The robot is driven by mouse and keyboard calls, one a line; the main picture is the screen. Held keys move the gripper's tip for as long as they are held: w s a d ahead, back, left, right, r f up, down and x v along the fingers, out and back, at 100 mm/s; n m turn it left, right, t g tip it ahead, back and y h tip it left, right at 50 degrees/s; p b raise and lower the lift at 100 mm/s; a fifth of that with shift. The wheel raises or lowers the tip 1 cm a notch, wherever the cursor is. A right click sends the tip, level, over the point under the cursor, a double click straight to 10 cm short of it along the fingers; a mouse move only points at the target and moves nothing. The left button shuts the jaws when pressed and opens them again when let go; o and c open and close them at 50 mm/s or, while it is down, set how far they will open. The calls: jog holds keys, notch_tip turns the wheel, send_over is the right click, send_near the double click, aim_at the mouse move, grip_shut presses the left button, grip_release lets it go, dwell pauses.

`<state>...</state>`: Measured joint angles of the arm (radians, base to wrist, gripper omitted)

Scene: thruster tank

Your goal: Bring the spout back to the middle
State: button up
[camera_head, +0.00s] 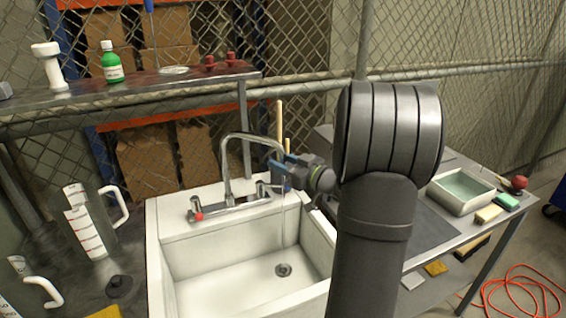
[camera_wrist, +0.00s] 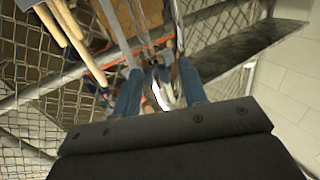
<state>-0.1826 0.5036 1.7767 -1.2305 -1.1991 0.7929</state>
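The silver gooseneck spout (camera_head: 228,155) rises from the faucet base at the back of the white sink (camera_head: 160,262). It arcs to the right, with its outlet end over the right part of the basin. A thin stream seems to run down from it. My gripper (camera_head: 280,173) is at the outlet end, coming from the right. In the wrist view, its two blue fingers (camera_wrist: 160,95) stand apart, one on each side of the shiny spout (camera_wrist: 178,75). The spout lies closer to the right finger; contact is hard to tell. The fingers partly hide the outlet in the head view.
A red-marked faucet handle (camera_head: 197,216) is left of the spout; another handle (camera_head: 263,190) is right, near my gripper. Measuring jugs (camera_head: 82,230) stand left. A shelf with a green bottle (camera_head: 112,66) and a wire fence are behind. A tray (camera_head: 458,192) sits right.

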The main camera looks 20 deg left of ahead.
grip_shut()
jog(key=shift+s, duration=0.1)
jog(key=s+a+m+t+h, duration=0.3)
jog(key=s+a+t, duration=0.3)
jog(key=s, duration=0.6)
jog(key=shift+s+m+h, duration=0.2)
jog(key=shift+m+h, duration=0.1)
jog(key=shift+m, duration=0.5)
jog(key=shift+a, duration=0.1)
